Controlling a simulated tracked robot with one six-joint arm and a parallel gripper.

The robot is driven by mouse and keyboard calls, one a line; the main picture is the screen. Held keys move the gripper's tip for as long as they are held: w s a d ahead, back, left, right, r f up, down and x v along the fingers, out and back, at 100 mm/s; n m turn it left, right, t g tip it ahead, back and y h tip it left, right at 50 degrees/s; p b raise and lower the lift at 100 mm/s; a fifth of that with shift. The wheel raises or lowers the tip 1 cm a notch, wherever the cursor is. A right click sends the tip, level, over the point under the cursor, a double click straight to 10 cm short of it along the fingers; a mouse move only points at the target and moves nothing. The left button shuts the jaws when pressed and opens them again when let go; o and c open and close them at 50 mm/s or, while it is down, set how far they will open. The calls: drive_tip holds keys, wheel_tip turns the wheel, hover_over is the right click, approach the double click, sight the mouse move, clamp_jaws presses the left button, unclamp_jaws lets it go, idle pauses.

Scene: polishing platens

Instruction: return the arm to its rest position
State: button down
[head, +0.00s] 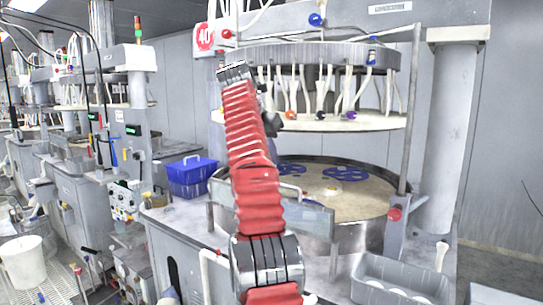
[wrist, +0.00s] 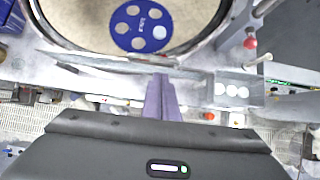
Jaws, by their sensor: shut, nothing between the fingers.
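My arm, in a ribbed red cover, rises through the middle of the head view in front of the polishing machine. In the wrist view my gripper (wrist: 160,78) shows as two narrow purple-grey fingers side by side. They are shut with nothing between them. They appear above the machine's front rim, short of the blue carrier disc (wrist: 142,44). In the head view the arm hides the fingers, and only a dark part near the wrist shows beside the red cover.
The round platen (head: 375,205) holds blue carriers (head: 346,173) under an upper plate (head: 340,123) with hoses. A blue bin (head: 190,178) stands left. A grey tray (head: 365,292) stands front right; it shows white discs in the wrist view (wrist: 258,97). A post (head: 410,120) rises right.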

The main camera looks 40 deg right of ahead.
idle(0.5)
drive_tip(key=w+f+m, duration=0.6)
drive_tip(key=f+m, duration=0.2)
drive_tip(key=m, duration=0.1)
drive_tip(key=s+a+f+m+t+y, duration=0.1)
drive_tip(key=a+f+m, duration=0.2)
drive_tip(key=a, duration=0.3)
drive_tip(key=a+f+m+t+y, duration=0.1)
drive_tip(key=a+f+m+y, duration=0.1)
drive_tip(key=a+f+m, duration=0.25)
drive_tip(key=s+a+f+m+y, duration=0.1)
drive_tip(key=s+a+f, duration=0.3)
drive_tip(key=s+a, duration=0.5)
drive_tip(key=s+a+f+m+t+y, duration=0.1)
drive_tip(key=s+a+f, duration=0.4)
drive_tip(key=s+a, duration=0.5)
drive_tip(key=s+a+f+m+t+y, duration=0.1)
drive_tip(key=s+a+f, duration=0.3)
drive_tip(key=s+a, duration=0.6)
drive_tip(key=shift+s+a+f+m+y, duration=0.2)
drive_tip(key=shift+a+f+m+y, duration=0.2)
drive_tip(key=shift+a, duration=1.85)
